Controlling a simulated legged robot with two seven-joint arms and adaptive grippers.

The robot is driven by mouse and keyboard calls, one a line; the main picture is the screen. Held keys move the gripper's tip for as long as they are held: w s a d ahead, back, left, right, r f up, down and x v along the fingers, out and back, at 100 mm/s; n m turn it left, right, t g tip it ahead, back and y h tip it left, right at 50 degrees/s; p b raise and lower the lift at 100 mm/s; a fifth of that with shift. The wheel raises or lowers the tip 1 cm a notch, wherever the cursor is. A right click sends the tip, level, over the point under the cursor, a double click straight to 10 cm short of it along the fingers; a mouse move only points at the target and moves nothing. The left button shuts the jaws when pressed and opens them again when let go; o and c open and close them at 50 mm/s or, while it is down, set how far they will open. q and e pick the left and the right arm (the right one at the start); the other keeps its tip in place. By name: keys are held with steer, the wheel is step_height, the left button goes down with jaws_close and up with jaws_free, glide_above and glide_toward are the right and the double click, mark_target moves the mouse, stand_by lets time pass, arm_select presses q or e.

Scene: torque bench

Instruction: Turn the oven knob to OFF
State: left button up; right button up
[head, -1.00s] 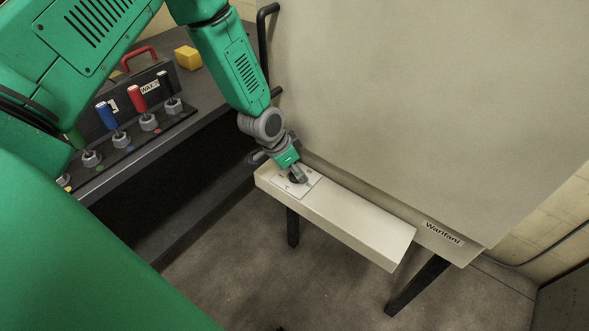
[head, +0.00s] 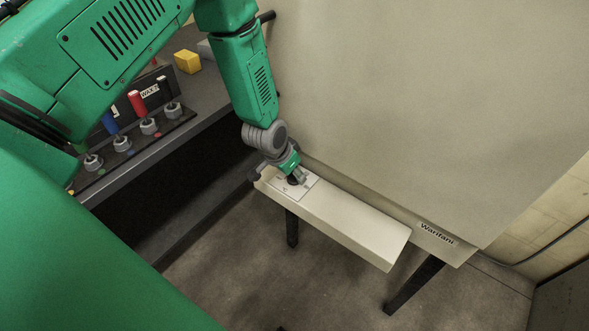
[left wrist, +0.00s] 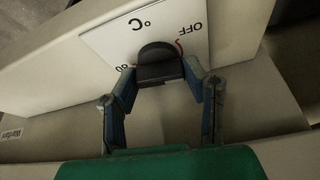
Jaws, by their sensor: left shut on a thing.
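The black oven knob (left wrist: 158,62) sits on a white dial plate (left wrist: 110,40) marked "OFF", "°C" and a partly hidden number in the left wrist view. My left gripper (left wrist: 160,80) has its two fingers on either side of the knob and is shut on it. In the head view the left gripper (head: 297,178) reaches down to the dial plate (head: 312,187) at the left end of the beige panel, and the knob is mostly hidden. The OFF mark lies to the right of the knob in the wrist view. My right gripper is not in view.
The beige oven panel (head: 350,222) juts out below a large beige sheet (head: 420,100) labelled "Warifani". The floor in front is clear.

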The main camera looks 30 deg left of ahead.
arm_select(q)
steer(key=n, duration=0.1)
steer(key=n+y+p, duration=0.1)
steer(key=n, duration=0.1)
steer(key=shift+s+f+n+y, duration=0.2)
steer(key=shift+s+n+y, duration=0.1)
steer(key=shift+s, duration=0.05)
steer(key=shift+d+n+y+p, duration=0.15)
steer(key=shift+n+y+p, duration=0.5)
steer(key=shift+n, duration=1.25)
steer(key=shift+f+g, duration=0.1)
steer(key=shift+g, duration=0.2)
steer(key=o, duration=1.1)
steer(key=shift+o, duration=0.2)
steer(key=shift+w, duration=0.15)
steer(key=shift+r, duration=0.2)
steer(key=shift+r, duration=0.1)
steer(key=v, duration=1.1)
steer(key=shift+s+d+r, duration=0.15)
steer(key=shift+s+r, duration=0.05)
